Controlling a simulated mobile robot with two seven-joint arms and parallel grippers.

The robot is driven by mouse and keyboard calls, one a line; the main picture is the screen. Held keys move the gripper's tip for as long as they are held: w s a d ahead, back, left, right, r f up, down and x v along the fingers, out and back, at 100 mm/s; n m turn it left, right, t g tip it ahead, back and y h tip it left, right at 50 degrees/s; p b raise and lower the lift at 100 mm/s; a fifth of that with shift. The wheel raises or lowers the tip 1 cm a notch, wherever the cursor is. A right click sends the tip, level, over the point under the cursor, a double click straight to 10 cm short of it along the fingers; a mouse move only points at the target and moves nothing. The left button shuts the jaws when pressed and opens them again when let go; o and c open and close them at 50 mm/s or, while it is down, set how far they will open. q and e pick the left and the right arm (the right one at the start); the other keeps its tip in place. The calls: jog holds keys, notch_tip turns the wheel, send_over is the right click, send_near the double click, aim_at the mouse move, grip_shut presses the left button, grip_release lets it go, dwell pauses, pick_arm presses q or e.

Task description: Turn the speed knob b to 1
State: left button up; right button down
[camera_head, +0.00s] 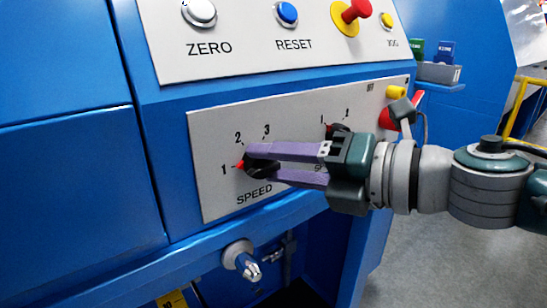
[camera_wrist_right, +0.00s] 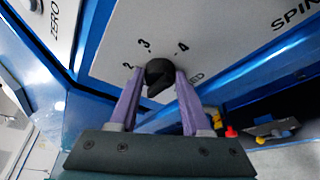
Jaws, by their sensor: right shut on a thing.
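A black speed knob (camera_head: 262,170) with a red pointer tip sits on the white panel above the word SPEED. Its red tip points left at the 1 mark; 2 and 3 show above it. My right gripper (camera_head: 263,164) comes in from the right with purple fingers shut on this knob. In the right wrist view the knob (camera_wrist_right: 159,74) sits between the two fingertips (camera_wrist_right: 160,80). My left gripper is not in view.
A second knob (camera_head: 338,128) with a red tip is partly hidden behind my right gripper. A red button (camera_head: 386,119) and a yellow one (camera_head: 396,92) are at the panel's right. Above are ZERO (camera_head: 200,12) and RESET (camera_head: 287,14) buttons. A silver fitting (camera_head: 240,256) sticks out below.

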jog(key=shift+c, duration=1.8)
grip_release()
jog(key=v, duration=1)
jog(key=shift+p, duration=0.4)
